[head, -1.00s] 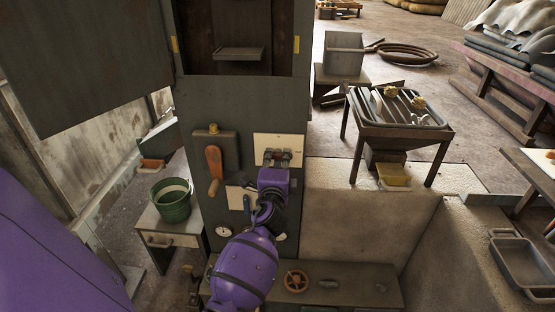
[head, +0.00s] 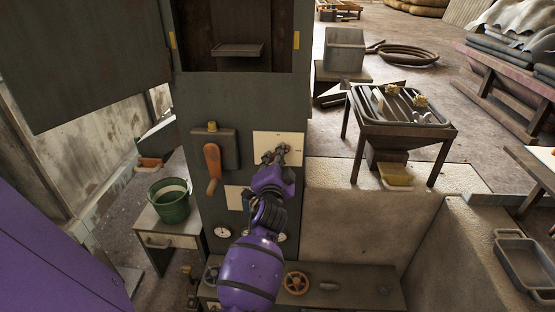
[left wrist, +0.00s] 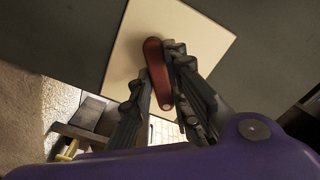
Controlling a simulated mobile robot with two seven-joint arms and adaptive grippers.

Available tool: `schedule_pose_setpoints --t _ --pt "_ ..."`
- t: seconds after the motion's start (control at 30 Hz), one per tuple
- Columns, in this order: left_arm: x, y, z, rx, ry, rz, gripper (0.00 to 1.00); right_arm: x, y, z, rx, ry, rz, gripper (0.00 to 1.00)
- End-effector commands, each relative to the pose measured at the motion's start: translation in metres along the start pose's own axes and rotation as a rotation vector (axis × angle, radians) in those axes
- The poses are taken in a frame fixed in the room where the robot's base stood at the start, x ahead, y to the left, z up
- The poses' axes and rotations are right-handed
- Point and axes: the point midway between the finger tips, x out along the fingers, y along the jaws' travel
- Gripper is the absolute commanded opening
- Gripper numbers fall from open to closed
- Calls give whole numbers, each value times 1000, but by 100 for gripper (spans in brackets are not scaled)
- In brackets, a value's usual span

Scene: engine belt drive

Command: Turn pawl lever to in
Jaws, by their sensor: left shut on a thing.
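The pawl lever (left wrist: 158,75) is a red, rounded bar on a cream plate (left wrist: 210,42) in the left wrist view. It stands nearly along the picture's vertical, its lower end leaning slightly right. My left gripper (left wrist: 155,82) is shut on it, with one dark finger on each side. In the head view the left gripper (head: 277,155) is at the cream plate (head: 267,142) on the grey cabinet front, and its wrist is tilted. The lever is hidden there by the fingers. Plate markings are too small to read. My right gripper is not in view.
An orange-handled crank (head: 213,165) sits on the panel left of the plate. Gauges (head: 222,232) and a handwheel (head: 296,283) lie below. A green bucket (head: 171,205) stands on a small table at left. A tray stand (head: 400,125) is at right.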

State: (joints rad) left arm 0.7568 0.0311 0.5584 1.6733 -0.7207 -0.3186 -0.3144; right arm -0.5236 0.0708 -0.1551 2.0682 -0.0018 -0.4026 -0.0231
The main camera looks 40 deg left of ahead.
Motion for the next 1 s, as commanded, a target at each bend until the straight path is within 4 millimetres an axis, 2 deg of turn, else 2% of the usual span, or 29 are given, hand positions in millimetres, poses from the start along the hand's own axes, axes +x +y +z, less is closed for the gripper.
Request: schedule_pose_setpoints --t 0.6,1.0 --pt "0 -2 -2 -581 1 -3 0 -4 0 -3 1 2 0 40" --pt "0 -2 -1 -836 1 -2 0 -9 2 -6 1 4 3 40"
